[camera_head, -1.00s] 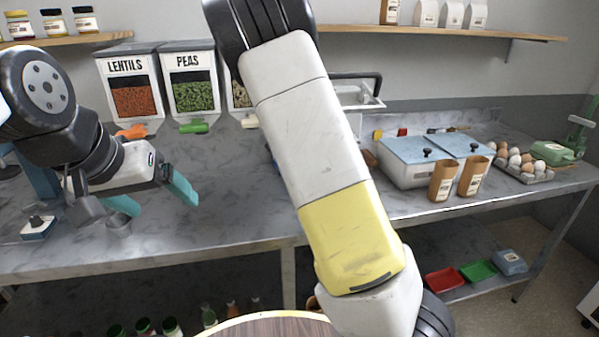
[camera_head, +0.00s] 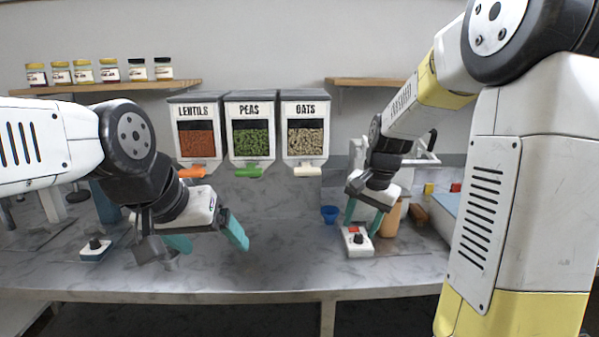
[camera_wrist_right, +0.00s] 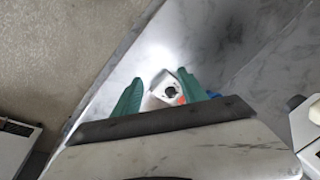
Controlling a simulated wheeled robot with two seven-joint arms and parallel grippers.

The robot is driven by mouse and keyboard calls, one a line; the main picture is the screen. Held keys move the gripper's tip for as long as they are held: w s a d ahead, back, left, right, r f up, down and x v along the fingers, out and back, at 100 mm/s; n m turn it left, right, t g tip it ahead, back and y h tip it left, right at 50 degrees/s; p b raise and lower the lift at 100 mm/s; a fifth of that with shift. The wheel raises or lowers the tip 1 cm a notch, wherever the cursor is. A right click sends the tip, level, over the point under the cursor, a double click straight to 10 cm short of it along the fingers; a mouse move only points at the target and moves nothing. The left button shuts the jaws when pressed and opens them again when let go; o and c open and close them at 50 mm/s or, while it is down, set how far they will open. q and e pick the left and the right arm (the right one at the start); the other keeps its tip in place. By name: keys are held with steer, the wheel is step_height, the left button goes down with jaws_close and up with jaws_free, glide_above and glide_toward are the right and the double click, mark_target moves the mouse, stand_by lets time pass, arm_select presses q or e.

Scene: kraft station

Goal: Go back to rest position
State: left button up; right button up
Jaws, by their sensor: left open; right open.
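My left gripper (camera_head: 205,243), with teal fingers, is open and empty above the left part of the counter in the head view. My right gripper (camera_head: 362,218) is open, with its teal fingers pointing down over a small white box with a dark knob and a red part (camera_head: 357,242). In the right wrist view, the right gripper's fingers (camera_wrist_right: 160,97) are spread, and the white box (camera_wrist_right: 172,88) shows between and beyond them. I cannot tell whether the fingers touch the box.
Lentils (camera_head: 197,135), peas (camera_head: 250,135) and oats (camera_head: 305,135) dispensers stand at the back of the counter (camera_head: 290,255). A blue cup (camera_head: 329,214) and a brown container (camera_head: 391,218) are near my right gripper. Another knobbed box (camera_head: 95,248) sits at left. The middle counter is clear.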

steer(key=s+a+r+n+t, duration=0.1)
steer(key=s+r+n, duration=0.2)
steer(key=s, duration=0.7)
steer(key=s+r+n+t+y, duration=0.1)
steer(key=s+r+n, duration=0.3)
steer(key=s, duration=0.6)
steer(key=shift+a+r+t, duration=0.35)
steer(key=shift+r+t, duration=0.35)
steer(key=shift+r, duration=0.25)
